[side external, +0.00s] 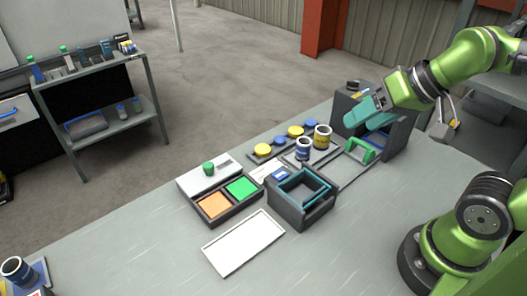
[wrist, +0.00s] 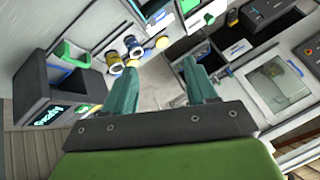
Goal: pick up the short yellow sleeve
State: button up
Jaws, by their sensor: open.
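A yellow sleeve (side external: 322,138) with a dark open top stands upright on a grey plate, beside a blue sleeve (side external: 303,150). In the wrist view the yellow sleeve (wrist: 134,46) and the blue sleeve (wrist: 115,66) show at upper left, beyond the left finger. My gripper (side external: 361,113) has teal fingers and is raised at the right end of the row, above and to the right of the yellow sleeve. It is apart from both sleeves. In the wrist view my gripper (wrist: 158,68) is open, with nothing between its fingers.
Yellow and blue discs (side external: 262,150) lie on a strip left of the sleeves. A dark open box (side external: 300,207), a two-colour tray (side external: 228,211) and a white panel (side external: 243,243) lie nearer. A dark housing (side external: 400,135) with a green handle (side external: 361,149) stands near my gripper.

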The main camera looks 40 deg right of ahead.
dwell(0.4)
jog(key=o, duration=0.5)
jog(key=shift+c, duration=0.2)
